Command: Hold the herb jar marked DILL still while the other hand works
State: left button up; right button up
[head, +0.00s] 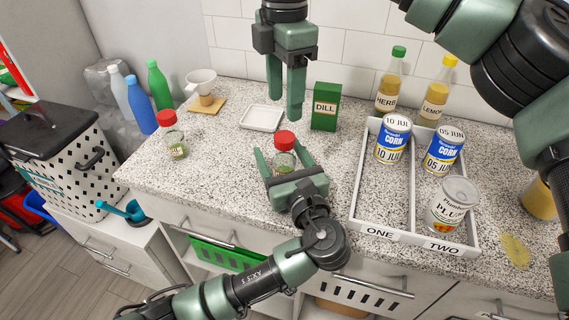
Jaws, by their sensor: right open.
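A small glass jar with a red cap (285,140) stands on the counter between the fingers of my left gripper (282,158). Its label is mostly hidden and I cannot read it. The fingers are on both sides of the jar; whether they touch it is unclear. A second red-capped jar (173,136) with green contents stands to the left, its label too small to read. A green box marked DILL (325,107) stands behind and to the right. My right gripper (285,112) is open and empty, pointing down above the counter behind the jar.
A white tray (362,187) with sections ONE and TWO holds several cans at right. Two bottles (388,82) stand behind it. A small white dish (262,118) lies near the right gripper. Coloured bottles (159,86) and a white dripper (202,82) stand back left. The front-left counter is clear.

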pick_arm(q)
grip_shut()
